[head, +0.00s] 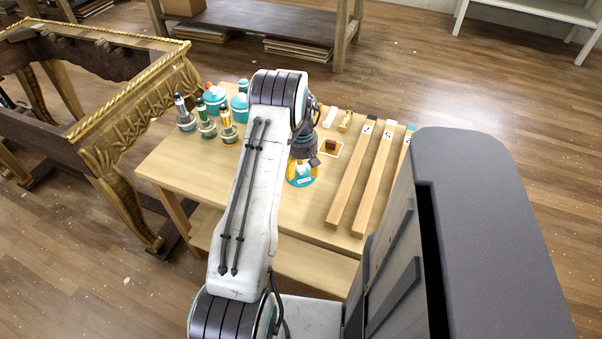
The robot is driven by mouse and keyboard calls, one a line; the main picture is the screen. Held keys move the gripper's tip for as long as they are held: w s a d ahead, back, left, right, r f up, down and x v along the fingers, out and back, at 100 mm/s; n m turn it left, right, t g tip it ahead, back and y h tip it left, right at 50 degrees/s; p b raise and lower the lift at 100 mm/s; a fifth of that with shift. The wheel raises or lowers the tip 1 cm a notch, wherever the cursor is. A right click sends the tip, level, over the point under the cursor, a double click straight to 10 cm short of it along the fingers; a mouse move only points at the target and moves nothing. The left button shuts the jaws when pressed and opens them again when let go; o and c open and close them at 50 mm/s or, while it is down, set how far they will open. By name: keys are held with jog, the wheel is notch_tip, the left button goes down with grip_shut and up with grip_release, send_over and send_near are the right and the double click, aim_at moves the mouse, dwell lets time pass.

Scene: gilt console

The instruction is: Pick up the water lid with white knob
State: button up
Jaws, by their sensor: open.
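A small teal piece with a whitish top (303,179), which looks like the water lid with the white knob, is low on the front part of the wooden table (265,206). My gripper (302,167) points down right over it, with its yellow fingers apart on either side of the whitish top. The fingers look open, and I cannot tell whether they touch the piece. The gripper and wrist hide its upper and back parts. A pale label shows on its front.
Teal pots (215,99) and several small jars holding tools (228,131) stand at the table's back left. A small brown block on a pale square (330,147) and long wooden bars (374,178) lie to the right. A gilt console frame (115,140) stands left.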

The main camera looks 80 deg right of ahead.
jog(key=shift+c, duration=0.5)
grip_shut()
